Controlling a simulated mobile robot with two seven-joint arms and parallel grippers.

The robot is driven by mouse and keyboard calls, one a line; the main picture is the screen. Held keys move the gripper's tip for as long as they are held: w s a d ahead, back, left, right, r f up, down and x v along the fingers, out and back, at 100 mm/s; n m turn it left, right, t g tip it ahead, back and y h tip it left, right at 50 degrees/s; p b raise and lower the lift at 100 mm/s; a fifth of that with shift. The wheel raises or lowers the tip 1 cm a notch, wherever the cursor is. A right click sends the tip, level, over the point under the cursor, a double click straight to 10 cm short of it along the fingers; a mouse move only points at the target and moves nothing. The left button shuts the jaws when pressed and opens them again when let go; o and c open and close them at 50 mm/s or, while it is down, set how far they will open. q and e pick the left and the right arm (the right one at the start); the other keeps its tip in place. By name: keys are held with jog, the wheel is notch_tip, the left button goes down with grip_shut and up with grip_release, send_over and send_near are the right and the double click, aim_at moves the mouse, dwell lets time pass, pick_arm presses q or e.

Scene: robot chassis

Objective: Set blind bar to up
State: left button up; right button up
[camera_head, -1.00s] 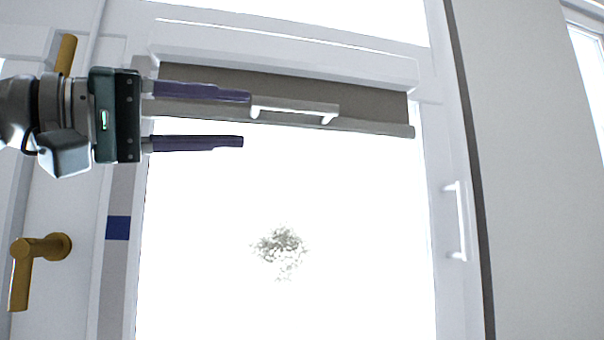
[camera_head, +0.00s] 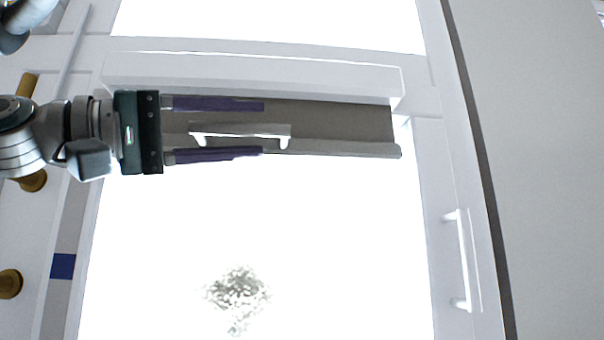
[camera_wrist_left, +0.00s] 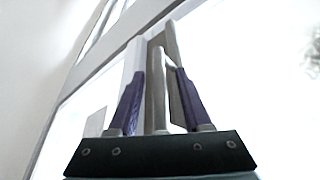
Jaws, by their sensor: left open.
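The grey blind (camera_head: 345,122) is mostly rolled up under its white box, with a pale blind bar (camera_head: 345,148) along its lower edge. A white handle (camera_head: 240,129) is fixed on it. My left gripper (camera_head: 263,129) is open, with one purple finger above the handle and one below it in the head view. In the left wrist view, the handle (camera_wrist_left: 155,95) stands between the two spread fingers (camera_wrist_left: 156,87). I cannot tell whether either finger touches it. My right gripper is not in view.
The white blind box (camera_head: 250,75) runs above the blind. A white window handle (camera_head: 463,260) is on the frame at the right. Brass door handles (camera_head: 10,284) are at the left.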

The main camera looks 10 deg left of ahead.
pick_arm(q)
jog(key=shift+a, duration=0.1)
grip_shut()
dwell(0.3)
dwell(1.0)
